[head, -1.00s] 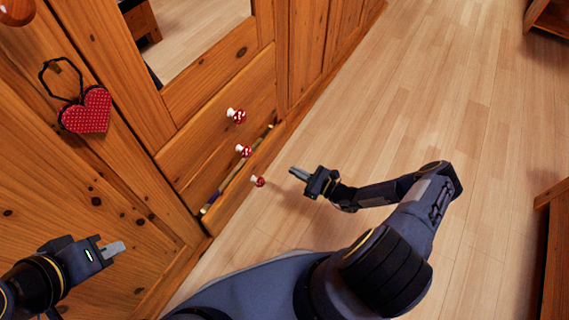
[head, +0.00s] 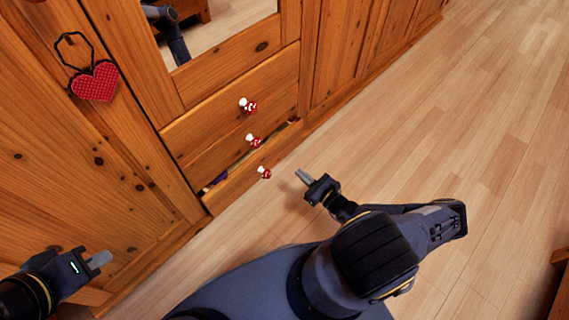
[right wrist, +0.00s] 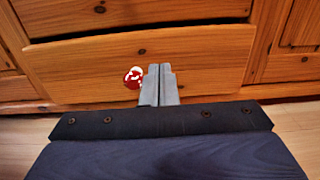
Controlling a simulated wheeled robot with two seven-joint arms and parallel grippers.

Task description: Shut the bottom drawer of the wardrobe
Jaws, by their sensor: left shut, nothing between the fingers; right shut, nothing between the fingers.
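The wooden wardrobe (head: 235,75) has a column of drawers with red-and-white mushroom knobs. The bottom drawer (head: 235,187) stands a little open, with a dark gap and some contents showing along its top edge. Its knob (head: 265,172) faces the room. In the right wrist view the bottom drawer front (right wrist: 210,62) fills the middle, with its knob (right wrist: 133,77) just left of the fingertips. My right gripper (head: 303,177) is shut and empty, pointing at the drawer front; I cannot tell if it touches. My left gripper (head: 100,260) is shut and empty near the wardrobe's left door.
A red heart ornament (head: 95,82) hangs on the left door. Two upper drawer knobs (head: 248,105) stick out above the bottom drawer. The wooden floor (head: 430,130) to the right is clear. A wooden furniture edge (head: 560,257) shows at the far right.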

